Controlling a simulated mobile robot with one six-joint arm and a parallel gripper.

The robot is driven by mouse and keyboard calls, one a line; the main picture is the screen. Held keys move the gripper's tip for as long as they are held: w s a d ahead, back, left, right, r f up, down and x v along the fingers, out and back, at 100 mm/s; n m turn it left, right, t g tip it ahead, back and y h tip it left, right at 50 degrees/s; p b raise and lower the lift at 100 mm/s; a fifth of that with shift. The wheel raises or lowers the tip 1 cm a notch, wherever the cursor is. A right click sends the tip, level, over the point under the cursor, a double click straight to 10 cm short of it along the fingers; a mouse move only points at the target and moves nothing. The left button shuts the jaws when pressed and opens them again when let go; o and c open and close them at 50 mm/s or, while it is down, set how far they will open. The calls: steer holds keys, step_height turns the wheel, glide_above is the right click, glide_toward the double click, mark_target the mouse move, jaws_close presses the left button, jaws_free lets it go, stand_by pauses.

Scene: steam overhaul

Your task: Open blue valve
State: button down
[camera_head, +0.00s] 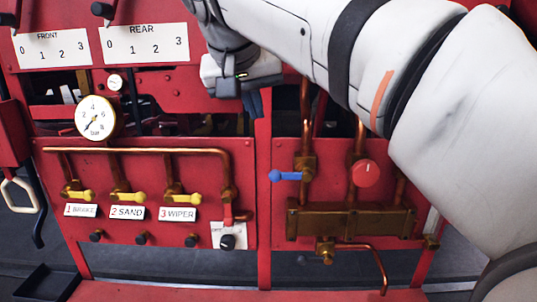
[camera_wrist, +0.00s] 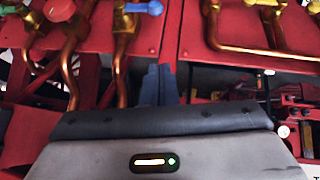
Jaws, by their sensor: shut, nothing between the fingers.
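The blue valve (camera_head: 285,176) has a short lever that points left from a copper pipe on the right red panel. Its blue lever also shows at the top edge of the wrist view (camera_wrist: 146,7). My gripper (camera_head: 254,105) hangs above and left of the valve, apart from it. In the wrist view, my gripper's dark fingers (camera_wrist: 160,84) are together with nothing between them. My arm hides part of the upper right panel in the head view.
A red round knob (camera_head: 365,173) sits right of the blue valve, above a brass block (camera_head: 350,222). Several yellow levers (camera_head: 127,197) and a pressure gauge (camera_head: 95,117) are on the left. A red post (camera_head: 264,190) stands between the panels.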

steer(key=p, duration=0.1)
glide_above(270, 176)
steer(key=f, duration=1)
steer(key=shift+w+a+f, duration=0.15)
steer(key=shift+w+f, duration=0.05)
steer(key=shift+f, duration=0.1)
steer(key=shift+s+f, duration=0.2)
steer(key=shift+f, duration=0.55)
